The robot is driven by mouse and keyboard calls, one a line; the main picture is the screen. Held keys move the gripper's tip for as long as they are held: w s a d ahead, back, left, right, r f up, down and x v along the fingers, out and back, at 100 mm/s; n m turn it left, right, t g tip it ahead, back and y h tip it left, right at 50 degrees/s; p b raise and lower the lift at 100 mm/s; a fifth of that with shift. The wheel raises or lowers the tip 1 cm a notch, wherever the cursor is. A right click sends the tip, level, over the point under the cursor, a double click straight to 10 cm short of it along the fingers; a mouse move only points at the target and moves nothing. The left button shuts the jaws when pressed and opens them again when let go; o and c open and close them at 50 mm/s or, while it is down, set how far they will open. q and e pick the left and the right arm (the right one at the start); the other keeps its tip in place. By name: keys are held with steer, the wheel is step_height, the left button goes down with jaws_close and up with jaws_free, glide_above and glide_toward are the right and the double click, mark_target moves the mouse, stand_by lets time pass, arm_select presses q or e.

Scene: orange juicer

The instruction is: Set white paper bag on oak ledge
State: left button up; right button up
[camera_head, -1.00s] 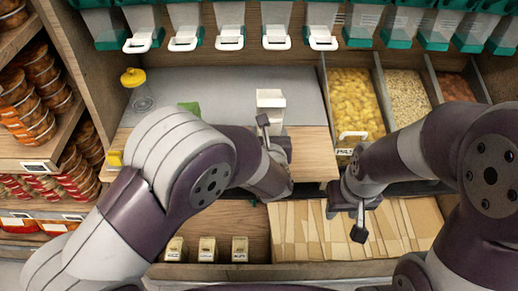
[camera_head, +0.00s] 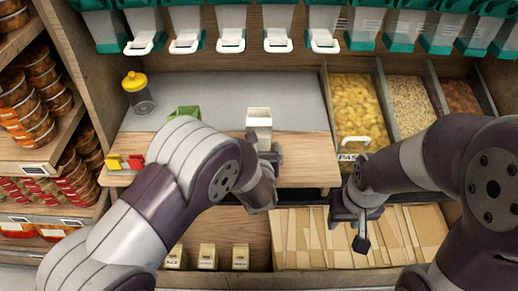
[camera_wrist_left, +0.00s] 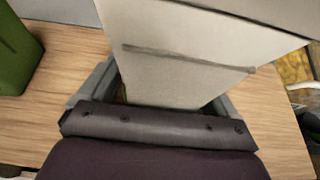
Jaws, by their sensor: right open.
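The white paper bag (camera_head: 259,124) is upright over the oak ledge (camera_head: 310,160), near its middle. My left gripper (camera_head: 268,152) is at its front, with its fingers on both sides of the bag. In the left wrist view the bag (camera_wrist_left: 185,65) fills the space between the fingers, and the left fingertip meets its side. The bag's base is hidden, so I cannot tell whether it touches the wood. My right gripper (camera_head: 358,215) is open and empty, above the brown paper bags in the lower bin.
A green box (camera_head: 184,113) and a yellow-lidded jar (camera_head: 138,93) stand left of the bag. Small yellow and red items (camera_head: 125,162) lie at the ledge's left end. Bins of pasta (camera_head: 356,105) and grains are to the right. The ledge right of the bag is clear.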

arm_select(q)
steer(key=shift+r, duration=0.1)
steer(key=shift+r+p, duration=0.3)
steer(key=shift+p, duration=0.15)
steer(key=v, duration=1.2)
steer(key=s+a+n+g, duration=0.5)
steer(key=a+n, duration=0.4)
steer(key=n, duration=0.9)
steer(key=s+a+n+g, duration=0.6)
steer(key=a+n, duration=0.3)
steer(key=n, duration=0.8)
steer(key=shift+a+f+n+g+p, duration=0.25)
steer(key=shift+f+n+g+p, duration=0.2)
steer(key=shift+g, duration=0.15)
